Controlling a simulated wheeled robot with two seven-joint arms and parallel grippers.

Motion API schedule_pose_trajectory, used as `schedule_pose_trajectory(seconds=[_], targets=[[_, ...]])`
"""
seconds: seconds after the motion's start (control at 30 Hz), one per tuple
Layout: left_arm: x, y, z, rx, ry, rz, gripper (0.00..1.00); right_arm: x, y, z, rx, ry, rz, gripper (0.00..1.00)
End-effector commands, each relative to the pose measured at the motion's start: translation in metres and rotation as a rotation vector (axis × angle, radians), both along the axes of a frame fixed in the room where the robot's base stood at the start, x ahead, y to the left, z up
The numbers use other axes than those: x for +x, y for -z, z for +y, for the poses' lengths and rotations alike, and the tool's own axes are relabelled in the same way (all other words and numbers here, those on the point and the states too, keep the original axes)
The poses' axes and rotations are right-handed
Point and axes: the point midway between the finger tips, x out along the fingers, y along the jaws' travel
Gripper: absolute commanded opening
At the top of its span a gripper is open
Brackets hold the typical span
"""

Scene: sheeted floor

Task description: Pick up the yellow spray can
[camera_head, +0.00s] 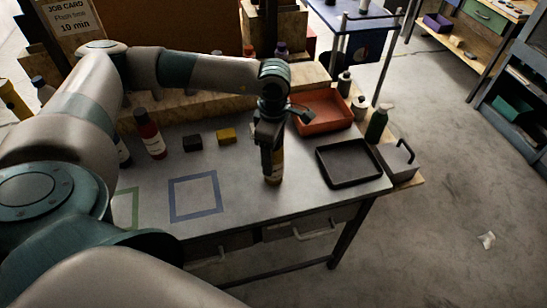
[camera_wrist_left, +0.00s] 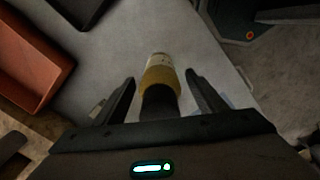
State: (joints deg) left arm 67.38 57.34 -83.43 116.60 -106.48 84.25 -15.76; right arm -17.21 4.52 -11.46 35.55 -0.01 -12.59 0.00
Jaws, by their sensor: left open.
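The yellow spray can (camera_head: 275,170) stands on the grey workbench (camera_head: 250,205), partly hidden behind my left gripper (camera_head: 268,158) in the head view. In the left wrist view, the can (camera_wrist_left: 160,78) shows its yellow body, a pale end and a dark part nearer the gripper. My left gripper (camera_wrist_left: 160,88) is open, with one finger on each side of the can. I see no clear contact between the fingers and the can. My right gripper is not in view.
A black tray (camera_head: 350,182) lies right of the can, with an orange tray (camera_head: 322,125) behind it. A red bottle (camera_head: 150,140), a black block (camera_head: 192,143) and a yellow block (camera_head: 227,136) stand to the left.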

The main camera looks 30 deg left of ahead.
Motion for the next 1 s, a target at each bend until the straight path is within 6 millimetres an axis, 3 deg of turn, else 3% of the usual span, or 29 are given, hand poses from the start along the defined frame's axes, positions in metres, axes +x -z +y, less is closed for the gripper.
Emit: schedule_pose_trajectory(seconds=[0.07,0.2,0.27,0.67,0.97,1.0], targets=[[0.0,0.0,0.0,0.0,0.0,0.0,0.6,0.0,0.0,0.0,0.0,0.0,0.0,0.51],[0.0,0.0,0.0,0.0,0.0,0.0,0.27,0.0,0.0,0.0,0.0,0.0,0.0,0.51],[0.0,0.0,0.0,0.0,0.0,0.0,0.14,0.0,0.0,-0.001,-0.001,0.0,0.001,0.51],[0.001,-0.004,0.0,0.0,-0.001,-0.002,0.15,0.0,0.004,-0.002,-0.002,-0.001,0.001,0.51],[0.001,-0.038,0.0,-0.001,0.001,-0.005,0.15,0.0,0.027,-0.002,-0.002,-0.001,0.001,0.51],[-0.001,-0.042,-0.009,-0.003,0.007,-0.005,0.15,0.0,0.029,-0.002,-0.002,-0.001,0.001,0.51]])
